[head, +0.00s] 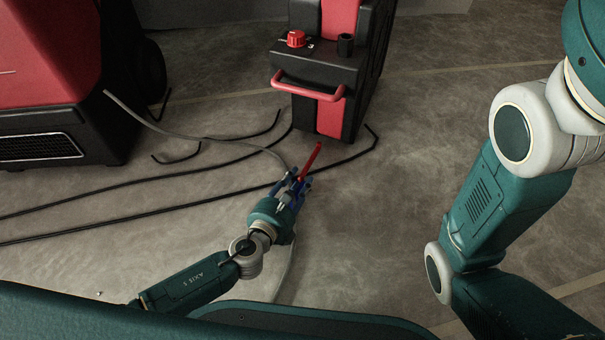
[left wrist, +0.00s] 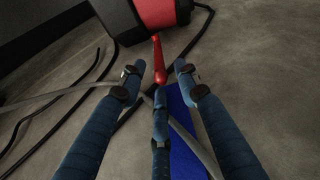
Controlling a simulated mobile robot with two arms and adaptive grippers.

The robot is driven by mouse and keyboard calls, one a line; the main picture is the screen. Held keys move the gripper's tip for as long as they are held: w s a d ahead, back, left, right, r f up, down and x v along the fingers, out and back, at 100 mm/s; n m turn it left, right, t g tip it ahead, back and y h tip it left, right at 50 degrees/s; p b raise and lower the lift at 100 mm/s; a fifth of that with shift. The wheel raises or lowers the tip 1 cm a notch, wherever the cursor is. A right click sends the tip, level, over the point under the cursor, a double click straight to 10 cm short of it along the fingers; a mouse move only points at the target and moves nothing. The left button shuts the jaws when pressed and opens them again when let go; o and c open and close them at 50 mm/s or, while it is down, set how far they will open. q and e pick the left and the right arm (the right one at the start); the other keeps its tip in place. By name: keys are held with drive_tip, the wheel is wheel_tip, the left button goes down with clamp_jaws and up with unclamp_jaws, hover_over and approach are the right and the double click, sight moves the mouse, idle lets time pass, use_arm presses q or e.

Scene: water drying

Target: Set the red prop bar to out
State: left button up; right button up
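The red prop bar (head: 311,158) is a thin red rod. In the head view it slants down from just below the front of the black and red machine (head: 317,70) to my left gripper (head: 297,184). In the left wrist view the bar (left wrist: 158,58) shows beyond the gap between my left gripper's (left wrist: 160,82) spread fingers, its thicker near end close to the middle finger's tip. The fingers look open and not closed on it; whether one touches it I cannot tell. My right arm stands at the right; its gripper is out of view.
The machine carries a red knob (head: 296,38) and a red handle (head: 308,86). A larger red and black unit (head: 55,70) stands at the left. Black cables (head: 150,203) and a grey hose (head: 190,135) cross the floor. Floor right of the machine is clear.

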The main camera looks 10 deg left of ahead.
use_arm(q)
drive_tip(key=shift+v, duration=1.25)
